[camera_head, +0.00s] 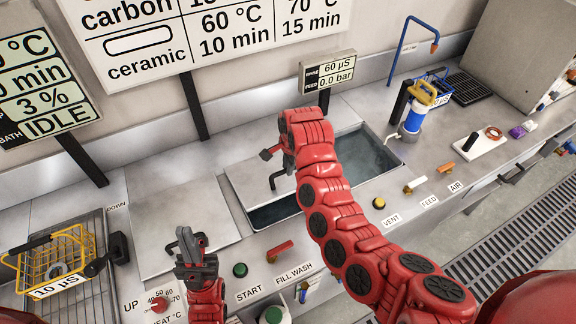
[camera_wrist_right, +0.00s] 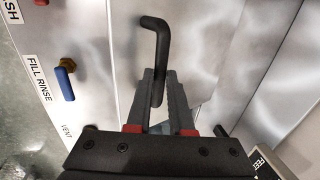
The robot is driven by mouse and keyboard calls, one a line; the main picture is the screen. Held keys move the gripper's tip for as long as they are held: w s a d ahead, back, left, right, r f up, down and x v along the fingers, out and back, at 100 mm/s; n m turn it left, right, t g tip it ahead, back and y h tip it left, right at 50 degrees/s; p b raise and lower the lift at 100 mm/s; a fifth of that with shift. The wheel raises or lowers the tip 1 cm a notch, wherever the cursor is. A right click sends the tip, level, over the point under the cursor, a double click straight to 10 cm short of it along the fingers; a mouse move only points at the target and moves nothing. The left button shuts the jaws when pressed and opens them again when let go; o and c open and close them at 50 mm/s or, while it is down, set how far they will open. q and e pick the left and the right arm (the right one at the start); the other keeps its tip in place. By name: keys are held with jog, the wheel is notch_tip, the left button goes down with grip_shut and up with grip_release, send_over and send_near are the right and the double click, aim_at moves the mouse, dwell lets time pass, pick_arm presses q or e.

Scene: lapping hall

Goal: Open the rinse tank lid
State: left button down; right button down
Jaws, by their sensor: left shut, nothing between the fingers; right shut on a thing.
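The rinse tank lid (camera_head: 245,190) is a grey metal plate over the left part of the open-looking rinse tank (camera_head: 372,158). It appears tilted, with dark water showing along its front edge and to its right. Its black bent handle (camera_head: 279,181) also shows in the right wrist view (camera_wrist_right: 157,40), between the fingers of my right gripper (camera_wrist_right: 160,88). That gripper is shut on the handle; in the head view my red right arm partly hides it. My left gripper (camera_head: 189,243) is shut and empty, above the bench front beside a flat closed plate (camera_head: 175,215).
A yellow wire basket (camera_head: 55,258) stands on the left rack. Knobs, a red lever (camera_head: 280,250) and a green start button (camera_head: 239,270) line the front.

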jog(key=shift+r, duration=0.1)
dwell(0.3)
jog(key=shift+w, duration=0.15)
jog(key=r+b, duration=0.1)
jog(key=b, duration=0.1)
jog(key=w+b, duration=0.1)
jog(key=b, duration=0.1)
jog(key=shift+w+a+r, duration=0.3)
jog(key=shift+r, duration=0.1)
jog(key=w+a+r+b, duration=0.1)
jog(key=w+a+r, duration=0.1)
jog(key=w+r, duration=0.3)
jog(key=shift+a+b, duration=0.15)
jog(key=shift+b, duration=0.25)
